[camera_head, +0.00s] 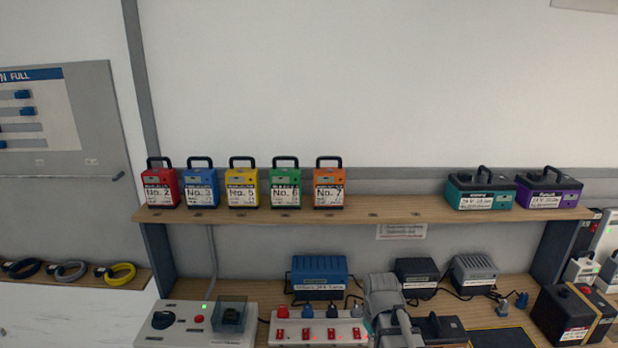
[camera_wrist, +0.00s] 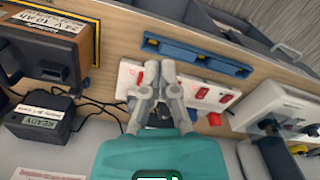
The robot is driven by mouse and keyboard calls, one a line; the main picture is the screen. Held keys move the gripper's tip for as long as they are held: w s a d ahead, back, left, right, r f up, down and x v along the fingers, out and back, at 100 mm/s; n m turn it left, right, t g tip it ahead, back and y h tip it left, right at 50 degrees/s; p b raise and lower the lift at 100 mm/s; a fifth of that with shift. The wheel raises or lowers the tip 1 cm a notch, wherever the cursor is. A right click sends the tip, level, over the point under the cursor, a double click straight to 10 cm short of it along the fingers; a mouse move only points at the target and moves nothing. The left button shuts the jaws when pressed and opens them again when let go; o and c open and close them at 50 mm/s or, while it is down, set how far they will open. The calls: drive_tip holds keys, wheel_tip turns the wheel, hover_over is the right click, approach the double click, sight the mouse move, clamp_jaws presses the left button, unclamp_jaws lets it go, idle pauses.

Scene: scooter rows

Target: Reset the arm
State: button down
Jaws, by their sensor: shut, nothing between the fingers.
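My gripper (camera_wrist: 155,72) shows in the wrist view with its two grey fingers together and nothing between them. The fingertips appear over a white switch strip (camera_wrist: 213,94) with red switches; I cannot tell the height above it. In the head view my grey arm rises at the lower middle in front of the bench, beside the right end of the same strip (camera_head: 290,334). My fingertips cannot be made out there.
The upper shelf (camera_head: 400,211) holds several numbered colored packs, a teal case (camera_head: 480,192) and a purple case (camera_head: 548,190).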

drive_tip(key=s+m, duration=0.4)
drive_tip(key=shift+s+d, duration=0.1)
drive_tip(key=shift+s, duration=0.1)
idle(1.1)
